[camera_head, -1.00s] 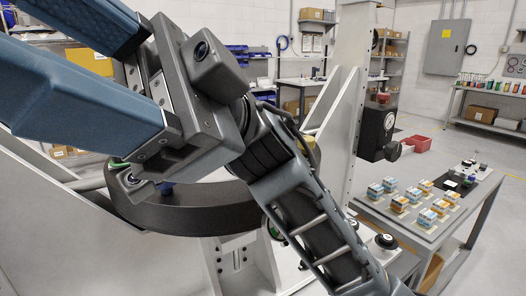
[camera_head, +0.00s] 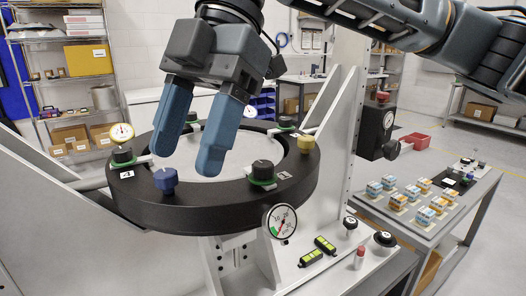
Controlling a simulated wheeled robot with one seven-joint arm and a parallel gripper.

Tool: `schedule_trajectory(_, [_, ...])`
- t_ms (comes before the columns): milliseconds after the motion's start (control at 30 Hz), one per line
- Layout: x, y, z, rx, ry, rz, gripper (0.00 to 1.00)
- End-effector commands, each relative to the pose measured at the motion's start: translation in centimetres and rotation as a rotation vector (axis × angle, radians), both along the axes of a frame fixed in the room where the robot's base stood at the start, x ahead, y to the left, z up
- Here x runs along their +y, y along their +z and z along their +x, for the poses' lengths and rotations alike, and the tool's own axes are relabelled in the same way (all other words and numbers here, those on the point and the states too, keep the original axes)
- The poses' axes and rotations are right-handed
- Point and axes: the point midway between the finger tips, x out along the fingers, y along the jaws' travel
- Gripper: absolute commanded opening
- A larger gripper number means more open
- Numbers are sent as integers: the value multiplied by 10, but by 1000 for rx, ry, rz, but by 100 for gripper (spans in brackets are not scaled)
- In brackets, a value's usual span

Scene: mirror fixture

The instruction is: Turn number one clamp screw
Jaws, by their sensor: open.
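The mirror fixture is a black ring (camera_head: 215,205) around a pale disc. Black clamp screws with green bases sit on it: one at the left (camera_head: 122,156), one at the front right (camera_head: 263,171) and one at the back right (camera_head: 285,122). White labels lie beside the left screw (camera_head: 127,174) and front right screw (camera_head: 284,175); I cannot read their numbers surely, so I cannot tell which is number one. My gripper (camera_head: 187,162) is open and empty, its blue fingers pointing down over the ring's left front, between the left and front right screws.
A blue knob (camera_head: 165,181) and a yellow knob (camera_head: 306,144) also stand up from the ring. Dial gauges are at the left (camera_head: 122,133) and front (camera_head: 281,222). A grey upright (camera_head: 347,130) rises at right. A side table (camera_head: 425,228) holds small boxes.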

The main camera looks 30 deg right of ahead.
Motion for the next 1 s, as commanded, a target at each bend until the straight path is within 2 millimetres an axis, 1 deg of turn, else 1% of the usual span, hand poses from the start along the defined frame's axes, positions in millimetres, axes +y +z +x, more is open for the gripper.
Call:
schedule_trajectory(33, [-18,2,9,-13,-64,-96,59])
schedule_trajectory(100, [-41,4,17,-26,-152,-211,59])
schedule_trajectory(200, [-70,10,27,-43,-263,-347,59])
schedule_trajectory(300, [-91,15,32,-57,-345,-439,59])
schedule_trajectory(400, [-103,19,35,-65,-393,-490,59])
schedule_trajectory(467, [-106,19,36,-66,-406,-504,59])
schedule_trajectory(567, [-108,13,36,-67,-410,-509,59])
schedule_trajectory(667, [-107,1,36,-65,-409,-508,59])
schedule_trajectory(900, [-106,-36,35,-64,-406,-505,59])
schedule_trajectory(1000, [-106,-47,36,-66,-407,-505,59])
